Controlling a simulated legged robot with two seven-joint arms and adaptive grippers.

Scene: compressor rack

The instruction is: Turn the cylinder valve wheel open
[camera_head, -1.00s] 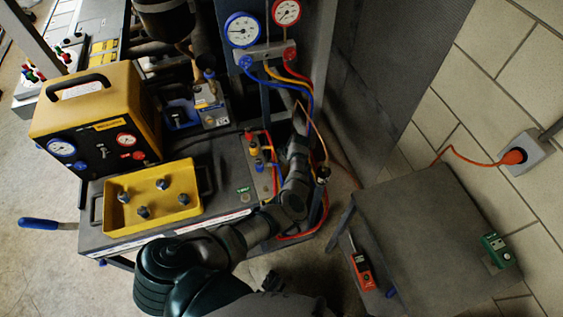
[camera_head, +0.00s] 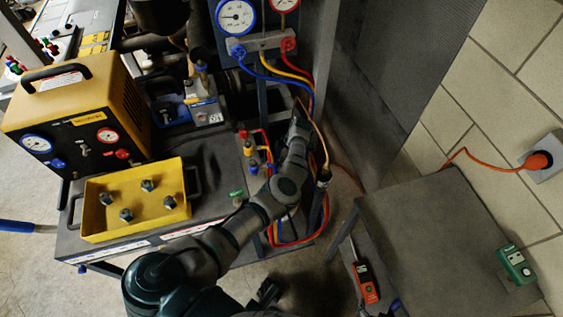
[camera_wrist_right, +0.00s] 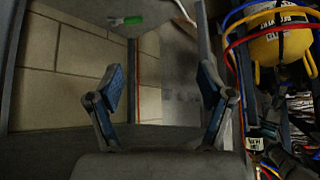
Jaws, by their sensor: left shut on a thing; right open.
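In the head view my left arm comes up from the bottom left, and its gripper (camera_head: 298,130) is by the rack's front post, among the coloured hoses. It is shut, but its fingers and what they hold are hidden by my wrist. I cannot make out the valve wheel. My right gripper (camera_wrist_right: 158,78) is open and empty, apart from the cylinder.
A yellow gauge box (camera_head: 75,115) and a yellow tray (camera_head: 105,192) stand on the left bench. The gauge manifold (camera_head: 262,45) hangs above the hoses (camera_head: 270,75).

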